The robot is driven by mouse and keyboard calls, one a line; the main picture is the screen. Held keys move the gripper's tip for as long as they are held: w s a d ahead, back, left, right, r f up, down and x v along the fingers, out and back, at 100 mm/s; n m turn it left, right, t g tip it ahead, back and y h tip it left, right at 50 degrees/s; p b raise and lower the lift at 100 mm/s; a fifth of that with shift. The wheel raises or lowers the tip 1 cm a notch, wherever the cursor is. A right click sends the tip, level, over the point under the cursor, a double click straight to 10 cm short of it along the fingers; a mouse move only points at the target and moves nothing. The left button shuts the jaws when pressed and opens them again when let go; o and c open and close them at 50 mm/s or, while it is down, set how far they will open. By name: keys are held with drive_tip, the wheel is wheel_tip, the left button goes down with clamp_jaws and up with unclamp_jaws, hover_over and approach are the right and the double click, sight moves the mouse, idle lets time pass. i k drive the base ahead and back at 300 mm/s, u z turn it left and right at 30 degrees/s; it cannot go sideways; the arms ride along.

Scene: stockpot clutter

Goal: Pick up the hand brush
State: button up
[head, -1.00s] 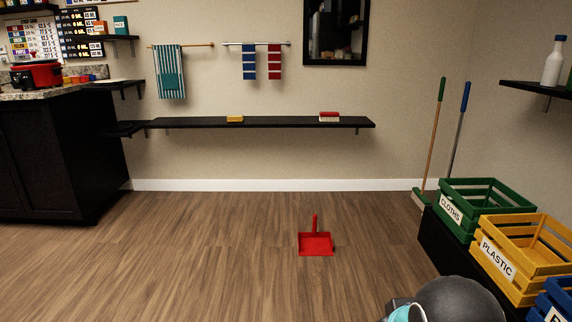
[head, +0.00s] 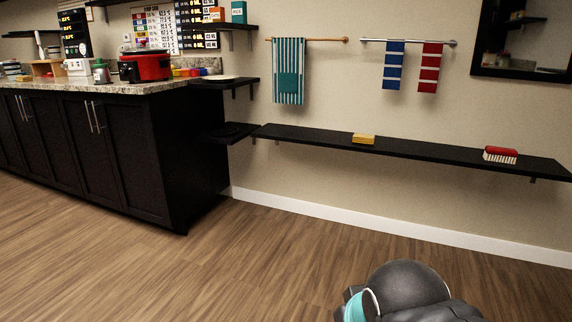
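The hand brush, a red block with pale bristles (head: 500,155), lies bristles down on the long black wall shelf (head: 440,151), toward its right end in the head view. Nothing touches it from my side. Part of my arm, dark grey and teal, shows at the bottom right of the view, well below and in front of the shelf. The fingers of my gripper are not in view.
A yellow block (head: 363,139) sits on the same shelf, left of the brush. Towels hang above it. A dark counter (head: 110,150) with a red pot (head: 145,66) stands at the left. The visible wooden floor (head: 230,270) before the shelf is clear.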

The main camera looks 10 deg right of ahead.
sight(491, 153)
drive_tip(key=i, duration=2.1)
drive_tip(key=z, duration=1.15)
drive_tip(key=i, duration=1.15)
drive_tip(key=z, duration=1.15)
